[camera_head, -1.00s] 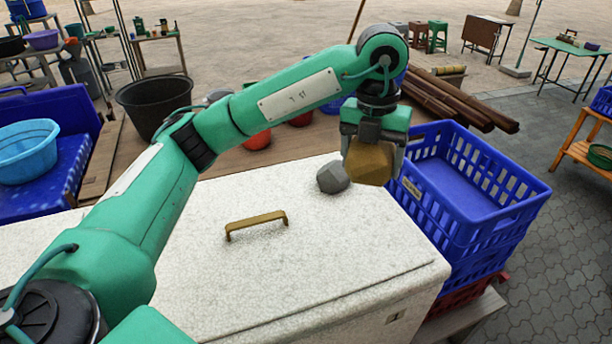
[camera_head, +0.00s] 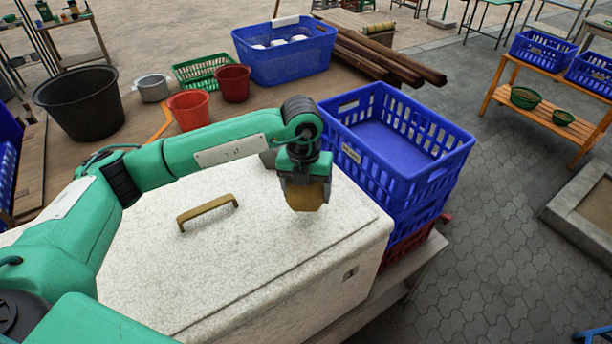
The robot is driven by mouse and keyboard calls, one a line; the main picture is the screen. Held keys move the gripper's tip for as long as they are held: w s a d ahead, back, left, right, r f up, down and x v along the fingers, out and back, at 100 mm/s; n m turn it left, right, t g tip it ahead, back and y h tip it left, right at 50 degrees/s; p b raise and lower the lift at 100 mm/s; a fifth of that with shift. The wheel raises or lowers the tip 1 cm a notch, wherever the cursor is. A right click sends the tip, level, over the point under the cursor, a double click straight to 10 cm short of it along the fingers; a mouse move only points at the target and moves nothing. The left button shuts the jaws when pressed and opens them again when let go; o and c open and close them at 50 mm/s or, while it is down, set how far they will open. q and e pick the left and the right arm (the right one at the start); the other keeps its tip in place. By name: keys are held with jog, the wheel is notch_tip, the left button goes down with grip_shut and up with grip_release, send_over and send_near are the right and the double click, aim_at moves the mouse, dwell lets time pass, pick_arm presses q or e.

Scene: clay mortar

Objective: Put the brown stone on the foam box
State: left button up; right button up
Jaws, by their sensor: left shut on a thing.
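The brown stone (camera_head: 305,196) is held in my left gripper (camera_head: 304,184), which is shut on it and points down. The stone is over the right part of the white foam box (camera_head: 235,255); I cannot tell whether it touches the lid. The box has a brass-coloured handle (camera_head: 207,211) on its lid, left of the stone. A grey stone (camera_head: 268,158) is mostly hidden behind my left arm at the back of the lid. My right gripper is not in view.
Stacked blue crates (camera_head: 400,150) stand close to the right of the box. Behind are a black tub (camera_head: 82,103), red pots (camera_head: 188,109), a green basket (camera_head: 208,72) and a blue basket (camera_head: 285,52). The front of the lid is clear.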

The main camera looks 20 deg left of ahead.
pick_arm(q)
notch_tip(320, 180, down, 3)
jog(key=shift+f+p, duration=0.15)
jog(key=shift+p, duration=0.45)
jog(key=shift+f, duration=0.45)
jog(key=shift+f, duration=0.1)
jog(key=o, duration=2)
jog(key=shift+s, duration=0.1)
